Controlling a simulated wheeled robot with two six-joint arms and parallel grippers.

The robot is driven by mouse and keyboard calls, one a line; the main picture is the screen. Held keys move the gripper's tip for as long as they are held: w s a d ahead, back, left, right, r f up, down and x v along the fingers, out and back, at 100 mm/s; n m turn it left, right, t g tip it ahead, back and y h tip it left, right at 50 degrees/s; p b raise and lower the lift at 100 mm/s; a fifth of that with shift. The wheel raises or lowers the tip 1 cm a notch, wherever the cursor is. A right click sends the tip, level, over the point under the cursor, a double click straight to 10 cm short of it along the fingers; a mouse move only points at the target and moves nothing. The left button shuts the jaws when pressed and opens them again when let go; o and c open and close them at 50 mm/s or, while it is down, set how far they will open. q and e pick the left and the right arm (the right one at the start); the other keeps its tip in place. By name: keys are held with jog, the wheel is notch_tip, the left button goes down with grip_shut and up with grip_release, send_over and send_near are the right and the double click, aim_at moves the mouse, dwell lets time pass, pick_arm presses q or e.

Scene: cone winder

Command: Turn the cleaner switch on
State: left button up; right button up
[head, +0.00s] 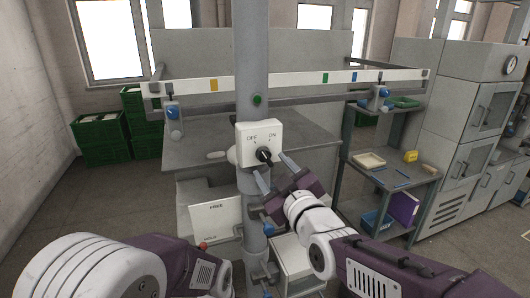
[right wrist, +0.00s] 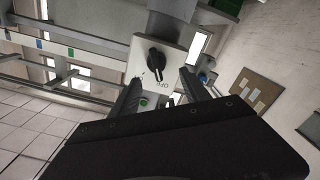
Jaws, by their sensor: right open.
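The cleaner switch (head: 260,143) is a white box on the grey upright post, marked OFF at left and ON at right in the head view. Its black rotary knob (head: 265,155) sits at the front. In the right wrist view the knob (right wrist: 155,58) stands just beyond the fingertips, with the OFF mark close to one end of it.
The grey post (head: 252,60) carries a green button (head: 257,99) above the switch. A white horizontal rail (head: 300,82) crosses behind it. A sign marked FREE (head: 215,218) hangs low at left. A shelf cart (head: 390,175) stands at right, green crates (head: 100,140) at left.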

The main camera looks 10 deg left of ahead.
aim_at(266, 157)
jog(key=p+x, duration=0.2)
jog(key=x, duration=0.3)
jog(key=shift+w+r, duration=0.15)
jog(key=shift+w, duration=0.25)
jog(key=shift+w+a, duration=0.15)
jog(key=shift+a, duration=0.2)
jog(key=shift+d, duration=0.35)
jog(key=shift+c, duration=0.5)
jog(key=shift+d, duration=0.1)
jog(key=c, duration=0.6)
grip_shut()
pick_arm(q)
jog(key=r, duration=0.3)
jog(key=shift+d, duration=0.25)
